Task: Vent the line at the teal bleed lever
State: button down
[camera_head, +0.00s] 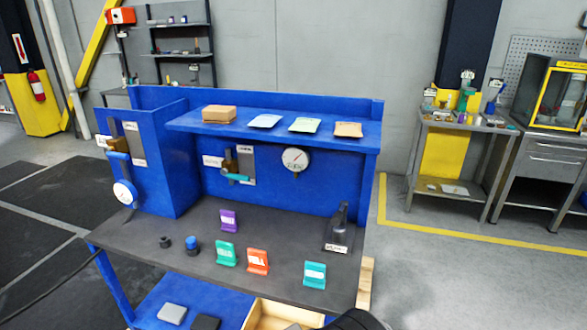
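The teal lever (236,177) sits low on a brass-coloured valve body (230,160) on the blue back panel of the workbench. It lies roughly level and points to the right. A grey plate (247,163) is mounted behind it, and a small white label (212,161) is to its left. A round white gauge (295,160) is mounted to its right. My gripper is not in view; a dark rounded shape at the bottom edge is too cut off to identify.
The dark benchtop (290,225) holds purple (229,220), green (225,253), orange (257,261) and teal (315,275) stands, black-and-blue knobs (193,245) and a dark upright device (339,230). A blue shelf (275,133) overhangs the lever. Another gauge (125,193) hangs left.

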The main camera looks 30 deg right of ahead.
aim_at(223, 171)
jog(key=i+j+u, duration=0.2)
jog(key=i, duration=0.2)
jog(key=i+j+u, duration=0.2)
jog(key=i, duration=0.25)
